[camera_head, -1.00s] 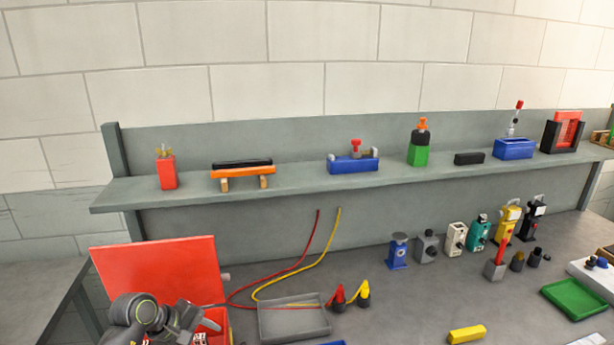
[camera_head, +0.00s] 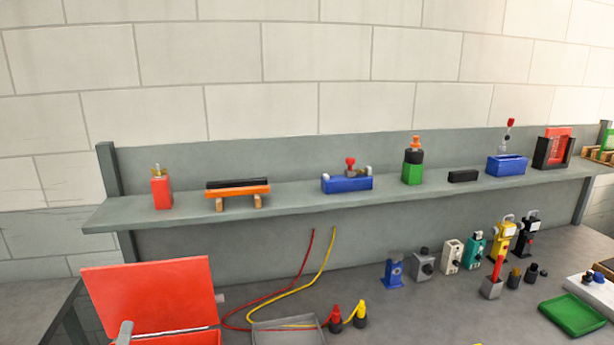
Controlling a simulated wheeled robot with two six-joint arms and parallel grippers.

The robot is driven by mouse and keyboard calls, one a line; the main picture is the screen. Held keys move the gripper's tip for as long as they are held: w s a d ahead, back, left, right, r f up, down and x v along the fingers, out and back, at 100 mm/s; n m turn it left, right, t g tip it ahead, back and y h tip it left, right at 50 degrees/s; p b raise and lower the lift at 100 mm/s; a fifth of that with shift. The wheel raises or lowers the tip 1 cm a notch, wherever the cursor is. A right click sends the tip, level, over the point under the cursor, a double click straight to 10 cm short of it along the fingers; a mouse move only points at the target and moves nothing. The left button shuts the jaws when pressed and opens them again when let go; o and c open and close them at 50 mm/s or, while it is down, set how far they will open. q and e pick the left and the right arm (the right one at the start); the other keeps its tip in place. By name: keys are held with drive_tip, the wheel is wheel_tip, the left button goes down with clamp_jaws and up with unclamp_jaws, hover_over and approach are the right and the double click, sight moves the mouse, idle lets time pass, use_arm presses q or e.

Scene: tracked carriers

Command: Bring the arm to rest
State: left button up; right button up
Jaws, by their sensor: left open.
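Only a small grey part of my left gripper (camera_head: 124,333) shows, at the bottom edge on the left, in front of the open red box (camera_head: 150,293). It is open, and nothing shows held in it. The rest of the gripper and its arm are cut off below the picture. The box's red lid stands raised, and only the top of its lower part shows.
A grey tray (camera_head: 288,331) lies right of the box, with red and yellow cables and cones beside it. A grey shelf (camera_head: 300,198) holds several fixtures. Several small devices and a green tray (camera_head: 572,315) stand at the right. Bench space is clear mid-right.

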use_arm(q)
drive_tip(key=s+a+f+n+g+y, duration=0.45)
drive_tip(key=s+f+n+g, duration=0.55)
drive_tip(key=n, duration=0.4)
drive_tip(key=s+d+f+n+g+h, duration=0.3)
drive_tip(key=s+f+n, duration=0.15)
drive_tip(key=s, duration=0.35)
drive_tip(key=s+d+f+n+g+h, duration=0.3)
drive_tip(key=s+f+g, duration=0.15)
drive_tip(key=s, duration=0.35)
wheel_tip(320, 180, down, 30)
drive_tip(key=b, duration=0.3)
drive_tip(key=s+f+g+h+b, duration=0.1)
drive_tip(key=s+f+g+b, duration=0.1)
drive_tip(key=s+f, duration=1.3)
wheel_tip(320, 180, down, 2)
drive_tip(key=shift+d+f+b, duration=0.15)
drive_tip(key=shift+d+b, duration=0.05)
drive_tip(key=shift+b, duration=0.3)
